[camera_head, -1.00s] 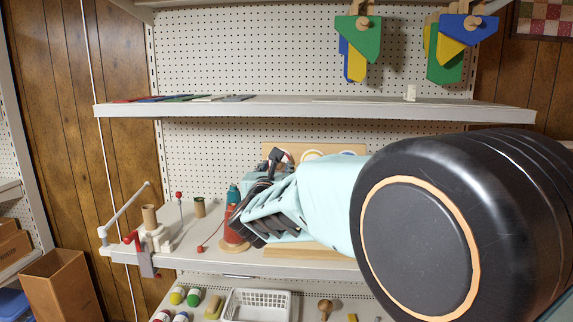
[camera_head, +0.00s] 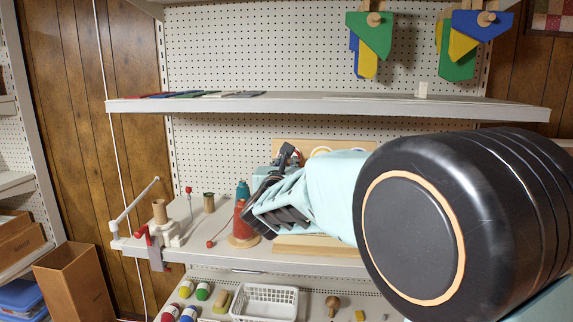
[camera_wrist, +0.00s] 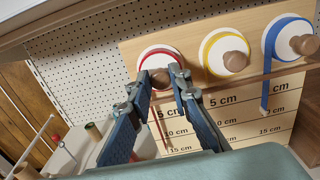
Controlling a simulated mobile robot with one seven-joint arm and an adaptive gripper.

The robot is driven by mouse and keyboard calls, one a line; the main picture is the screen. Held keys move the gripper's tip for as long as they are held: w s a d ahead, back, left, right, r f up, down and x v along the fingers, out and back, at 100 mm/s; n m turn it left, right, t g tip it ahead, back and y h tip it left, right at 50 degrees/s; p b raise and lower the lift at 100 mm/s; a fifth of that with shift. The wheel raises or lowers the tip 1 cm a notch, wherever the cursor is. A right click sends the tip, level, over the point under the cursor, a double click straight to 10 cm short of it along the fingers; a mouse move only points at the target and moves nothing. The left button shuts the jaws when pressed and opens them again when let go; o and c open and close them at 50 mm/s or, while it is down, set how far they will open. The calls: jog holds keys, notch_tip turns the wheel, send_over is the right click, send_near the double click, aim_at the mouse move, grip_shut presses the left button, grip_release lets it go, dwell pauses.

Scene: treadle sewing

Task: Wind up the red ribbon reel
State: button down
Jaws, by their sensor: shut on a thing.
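The red ribbon reel (camera_wrist: 152,58) is a white disc with a red ring and a brown knob (camera_wrist: 160,77), on a wooden board (camera_wrist: 135,50). My gripper (camera_wrist: 161,84) has its two blue-grey fingers on either side of this knob and is shut on it. A thin reddish ribbon (camera_wrist: 165,138) hangs below the reel between the fingers, past printed length marks; its lower end is hard to make out. In the head view, my arm hides the red reel and part of the board (camera_head: 300,250).
A yellow reel (camera_wrist: 213,70) and a blue reel (camera_wrist: 272,48) sit to the right. A brown bar (camera_wrist: 245,79) crosses the board below them. A red cone (camera_head: 240,222), a teal bottle (camera_head: 243,190) and a clamped winder (camera_head: 160,232) stand left. A shelf (camera_head: 330,108) runs above.

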jog(key=m+p, duration=0.8)
jog(key=m, duration=2.2)
jog(key=shift+f+m+p, duration=0.15)
jog(key=shift+m+p, duration=0.25)
jog(key=n+p, duration=0.2)
jog(key=n, duration=0.3)
jog(key=shift+d+p, duration=0.1)
jog(key=shift+p, duration=0.2)
dwell(0.5)
dwell(0.4)
